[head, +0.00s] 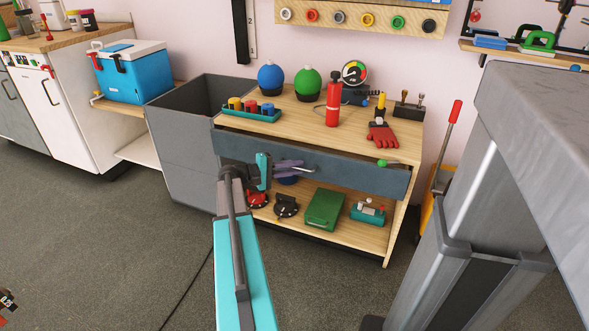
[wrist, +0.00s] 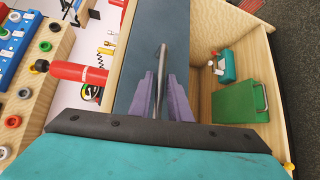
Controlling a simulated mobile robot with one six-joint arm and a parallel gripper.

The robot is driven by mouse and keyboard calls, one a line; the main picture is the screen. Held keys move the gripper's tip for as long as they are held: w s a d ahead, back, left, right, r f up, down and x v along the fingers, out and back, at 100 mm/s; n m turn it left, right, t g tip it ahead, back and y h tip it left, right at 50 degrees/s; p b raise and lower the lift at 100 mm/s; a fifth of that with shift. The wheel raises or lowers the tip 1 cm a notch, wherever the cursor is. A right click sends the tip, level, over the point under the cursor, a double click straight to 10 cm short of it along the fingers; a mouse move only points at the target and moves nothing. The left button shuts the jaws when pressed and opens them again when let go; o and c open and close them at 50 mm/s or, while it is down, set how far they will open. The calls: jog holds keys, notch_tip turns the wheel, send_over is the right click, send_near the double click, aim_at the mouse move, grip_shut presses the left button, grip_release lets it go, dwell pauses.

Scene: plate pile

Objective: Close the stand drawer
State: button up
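The stand (head: 388,232) is a light wooden unit against the wall. Its drawer (head: 345,170) has a grey-blue front under the top board and appears to stand slightly out from it. A metal bar handle (head: 309,169) runs along the front; it also shows in the wrist view (wrist: 161,58). My gripper (head: 290,168) is at the drawer front. In the wrist view its purple fingers (wrist: 161,90) lie on both sides of the handle, with a narrow gap visible beside it. The drawer's inside is hidden.
A green case (head: 324,209) lies on the lower shelf. A grey bin (head: 180,150) adjoins at left; a grey metal structure (head: 480,190) is close at right.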

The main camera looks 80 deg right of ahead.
aim_at(298, 175)
grip_shut()
jog(key=shift+s+d+p, duration=0.2)
jog(key=shift+d+p, duration=0.25)
jog(key=shift+d, duration=1.8)
jog(key=shift+r, duration=0.1)
grip_release()
jog(key=shift+d, duration=0.1)
jog(key=p+v, duration=0.2)
jog(key=v, duration=1.2)
jog(key=shift+p, duration=0.4)
jog(key=shift+s, duration=0.15)
